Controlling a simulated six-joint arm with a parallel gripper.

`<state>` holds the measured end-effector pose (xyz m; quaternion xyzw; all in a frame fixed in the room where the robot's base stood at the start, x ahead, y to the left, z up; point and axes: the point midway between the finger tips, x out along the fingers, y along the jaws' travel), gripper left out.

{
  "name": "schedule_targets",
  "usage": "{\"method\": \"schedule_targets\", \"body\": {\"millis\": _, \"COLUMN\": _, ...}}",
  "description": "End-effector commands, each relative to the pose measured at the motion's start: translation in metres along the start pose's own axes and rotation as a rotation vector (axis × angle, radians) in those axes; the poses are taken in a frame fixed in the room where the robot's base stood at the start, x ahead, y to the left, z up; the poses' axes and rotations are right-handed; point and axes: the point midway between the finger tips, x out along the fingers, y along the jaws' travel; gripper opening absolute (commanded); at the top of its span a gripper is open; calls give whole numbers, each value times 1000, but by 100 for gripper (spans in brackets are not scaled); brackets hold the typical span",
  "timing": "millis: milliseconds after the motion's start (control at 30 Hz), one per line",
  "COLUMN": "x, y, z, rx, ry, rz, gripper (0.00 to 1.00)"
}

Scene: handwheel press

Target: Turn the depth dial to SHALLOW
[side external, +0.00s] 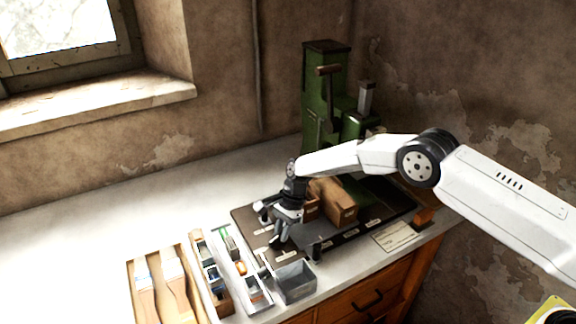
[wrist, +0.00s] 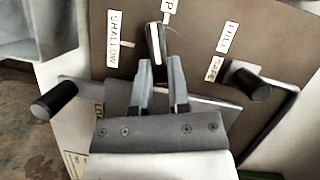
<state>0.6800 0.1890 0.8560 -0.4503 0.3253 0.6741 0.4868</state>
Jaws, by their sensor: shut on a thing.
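The depth dial's black-and-silver grip bar (wrist: 156,45) stands on the brown plate in the wrist view. It points up, close to a partly cut-off label ending in P (wrist: 168,8). The SHALLOW label (wrist: 113,40) is to its left, with a short tick beside it. My gripper (wrist: 160,72) is shut on the lower end of the grip bar; the fingers hide part of the dial. In the side view my gripper (side external: 279,231) is low over the left part of the dark base plate (side external: 250,222), and the dial cannot be made out.
Two black knobs (wrist: 54,101) (wrist: 250,82) flank my gripper, with a metal bar behind it. Brown blocks (side external: 333,202) and the green press (side external: 322,90) stand behind. A grey bin (side external: 295,280) and a brush tray (side external: 135,300) are in front. The left bench is clear.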

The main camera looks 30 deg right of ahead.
Motion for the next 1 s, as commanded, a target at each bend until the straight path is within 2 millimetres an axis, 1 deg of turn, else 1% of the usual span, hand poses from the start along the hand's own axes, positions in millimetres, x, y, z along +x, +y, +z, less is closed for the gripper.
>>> {"method": "schedule_targets", "body": {"millis": 200, "x": 1, "y": -3, "z": 0, "rx": -152, "ry": 1, "rz": 62, "gripper": 0}}
{"method": "schedule_targets", "body": {"millis": 500, "x": 1, "y": -5, "z": 0, "rx": -304, "ry": 2, "rz": 125, "gripper": 0}}
{"method": "schedule_targets", "body": {"millis": 800, "x": 1, "y": -7, "z": 1, "rx": -400, "ry": 1, "rz": 166, "gripper": 0}}
{"method": "schedule_targets", "body": {"millis": 1000, "x": 1, "y": -7, "z": 2, "rx": -431, "ry": 1, "rz": 179, "gripper": 0}}
